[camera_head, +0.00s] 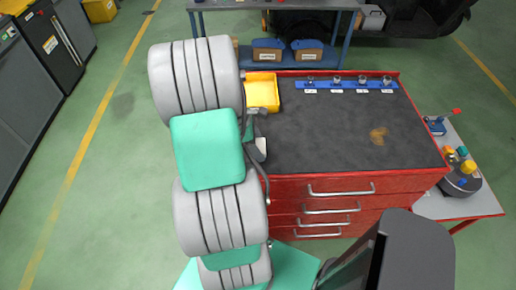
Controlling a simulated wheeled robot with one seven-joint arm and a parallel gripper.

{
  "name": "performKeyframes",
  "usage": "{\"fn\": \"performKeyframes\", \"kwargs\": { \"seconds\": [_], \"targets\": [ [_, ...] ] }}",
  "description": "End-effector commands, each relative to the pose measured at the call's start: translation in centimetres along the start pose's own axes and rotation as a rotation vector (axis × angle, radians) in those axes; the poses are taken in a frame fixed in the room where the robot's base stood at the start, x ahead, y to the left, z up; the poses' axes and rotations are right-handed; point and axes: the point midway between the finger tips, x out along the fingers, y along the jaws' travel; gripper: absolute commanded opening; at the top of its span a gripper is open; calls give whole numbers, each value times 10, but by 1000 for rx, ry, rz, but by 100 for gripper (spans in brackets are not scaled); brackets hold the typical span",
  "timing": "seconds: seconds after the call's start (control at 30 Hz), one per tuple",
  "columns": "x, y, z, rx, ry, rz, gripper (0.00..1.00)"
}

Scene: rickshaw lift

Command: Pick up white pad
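A small white piece (260,149), which looks like the white pad, shows at the left edge of the red cabinet's dark top. My arm hides part of that area, so its full shape cannot be seen. My gripper (256,130) is a dark form beside my arm, just above the white piece in the picture. Its fingers are too small and too covered to tell whether they are open or shut. I cannot tell whether it touches the white piece.
The red drawer cabinet's black top (320,130) is mostly clear, with a brown stain. A yellow bin (262,92) and a blue strip (346,85) with several small parts sit along its back. A grey side table (440,205) stands at right.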

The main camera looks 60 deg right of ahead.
Motion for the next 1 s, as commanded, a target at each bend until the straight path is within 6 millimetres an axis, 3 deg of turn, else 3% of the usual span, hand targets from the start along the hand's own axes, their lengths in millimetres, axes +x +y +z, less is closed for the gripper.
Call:
{"fn": "performKeyframes", "kwargs": {
  "seconds": [0.53,0.77,1.0],
  "targets": [
    [0,0,0,0,0,0,17],
    [-4,0,1,0,0,1,17],
    [-35,-4,18,3,0,5,17]
  ]
}}
